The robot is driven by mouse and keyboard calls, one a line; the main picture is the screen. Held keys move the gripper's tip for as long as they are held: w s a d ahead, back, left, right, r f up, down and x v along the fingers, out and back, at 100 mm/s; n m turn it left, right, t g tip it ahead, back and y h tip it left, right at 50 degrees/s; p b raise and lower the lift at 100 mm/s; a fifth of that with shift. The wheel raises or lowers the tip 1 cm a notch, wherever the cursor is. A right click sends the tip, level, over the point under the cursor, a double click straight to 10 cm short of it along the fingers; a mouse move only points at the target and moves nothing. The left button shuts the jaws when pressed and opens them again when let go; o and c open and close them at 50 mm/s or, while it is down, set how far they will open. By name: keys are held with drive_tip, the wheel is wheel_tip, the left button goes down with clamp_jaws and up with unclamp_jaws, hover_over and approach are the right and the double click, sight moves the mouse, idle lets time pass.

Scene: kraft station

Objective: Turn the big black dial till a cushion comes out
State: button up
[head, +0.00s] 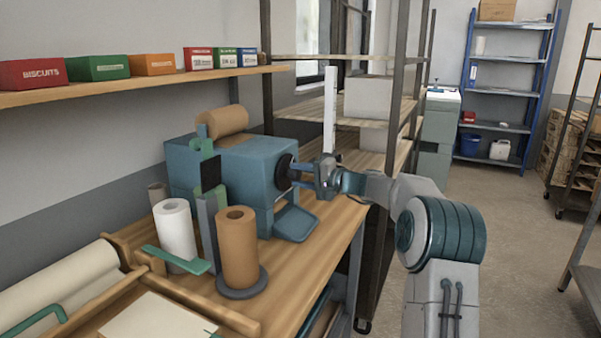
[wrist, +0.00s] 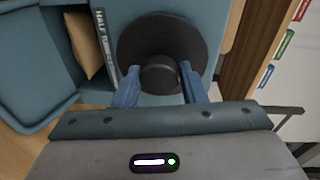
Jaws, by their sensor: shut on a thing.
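The big black dial (head: 284,172) sits on the right end of a blue machine (head: 240,158) on the workbench. In the wrist view the dial is a wide black disc (wrist: 138,36) with a raised round knob (wrist: 160,76). My gripper (head: 299,172) reaches it from the right and is shut on the knob, one blue finger on each side in the wrist view (wrist: 158,88). A brown paper roll (head: 222,122) lies on top of the machine. In the wrist view a tan paper piece (wrist: 84,44) shows in an opening beside the dial.
A blue chute (head: 296,223) slopes from the machine's front. A white roll (head: 175,232) and a brown roll on a stand (head: 237,248) stand in front. Shelf posts rise close behind my gripper.

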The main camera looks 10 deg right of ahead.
drive_tip(key=m+p, duration=0.3)
drive_tip(key=shift+r, duration=0.2)
drive_tip(key=m+g+p, duration=0.1)
drive_tip(key=m+p, duration=0.2)
drive_tip(key=shift+d+r+m, duration=0.1)
drive_tip(key=shift+m, duration=0.2)
drive_tip(key=m+p, duration=0.2)
drive_tip(key=p, duration=0.1)
drive_tip(key=shift+w+m, duration=0.1)
drive_tip(key=shift+m, duration=0.2)
drive_tip(key=shift+f+m+g+y+p, duration=0.2)
drive_tip(key=shift+m+g+y+p, duration=0.1)
drive_tip(key=shift+m+p, duration=0.45)
drive_tip(key=shift+f, duration=0.1)
drive_tip(key=o, duration=1)
drive_tip(key=shift+d, duration=0.1)
